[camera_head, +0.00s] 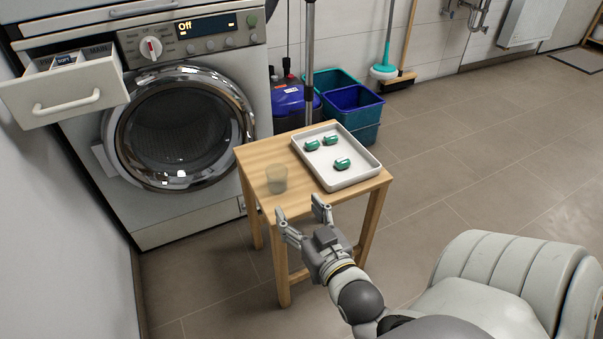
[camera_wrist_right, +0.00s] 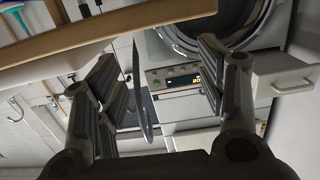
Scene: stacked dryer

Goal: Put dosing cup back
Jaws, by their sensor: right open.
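The dosing cup (camera_head: 277,179), small and translucent, stands upright on the left part of the small wooden table (camera_head: 257,155). My right gripper (camera_head: 302,209) is open and empty at the table's near edge, in front and slightly right of the cup, apart from it. In the right wrist view its two fingers (camera_wrist_right: 160,85) are spread wide, with the table edge (camera_wrist_right: 110,35) above. I cannot pick out the cup with certainty there. The dispenser drawer (camera_head: 65,90) is pulled out at the machine's upper left; it also shows in the wrist view (camera_wrist_right: 287,80). My left gripper is not in view.
A white tray (camera_head: 362,181) with green-and-white pods (camera_head: 342,164) fills the table's right part. The front-loading machine (camera_head: 180,125) has its round door shut and shows "Off". Blue and teal bins (camera_head: 352,97) stand behind the table.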

